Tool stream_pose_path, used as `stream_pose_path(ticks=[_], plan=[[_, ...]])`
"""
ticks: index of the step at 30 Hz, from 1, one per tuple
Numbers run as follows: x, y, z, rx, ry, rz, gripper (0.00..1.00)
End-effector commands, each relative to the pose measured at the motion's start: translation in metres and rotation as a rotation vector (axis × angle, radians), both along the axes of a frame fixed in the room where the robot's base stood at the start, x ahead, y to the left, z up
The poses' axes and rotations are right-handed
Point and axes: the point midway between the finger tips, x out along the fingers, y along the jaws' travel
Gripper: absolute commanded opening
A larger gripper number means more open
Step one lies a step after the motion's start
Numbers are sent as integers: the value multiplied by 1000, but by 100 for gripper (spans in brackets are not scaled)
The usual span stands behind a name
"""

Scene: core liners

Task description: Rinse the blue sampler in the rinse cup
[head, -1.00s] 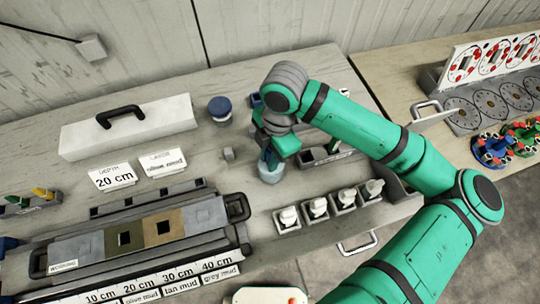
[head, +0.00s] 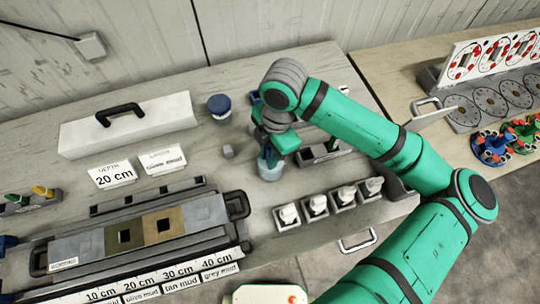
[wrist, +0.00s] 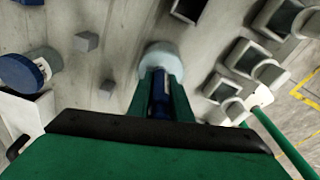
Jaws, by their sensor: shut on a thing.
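My gripper (head: 269,155) points down over the rinse cup (head: 270,172), a pale translucent blue cup on the bench right of the core tray. In the wrist view my gripper (wrist: 160,88) is shut on the blue sampler (wrist: 160,95), which shows as a dark blue body between the two green fingers. The rinse cup (wrist: 161,56) lies right beyond the fingertips. The sampler's lower end is hidden, so I cannot tell how deep it is in the cup.
The core tray (head: 238,206) fills the front left. A long white box (head: 125,125) lies behind.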

Motion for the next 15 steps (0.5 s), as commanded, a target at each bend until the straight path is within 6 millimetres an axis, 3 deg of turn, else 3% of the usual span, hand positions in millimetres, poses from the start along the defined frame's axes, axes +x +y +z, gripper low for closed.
stream_pose_path(ticks=[15], plan=[[0, -1, -1, 0, 0, -3, 0]])
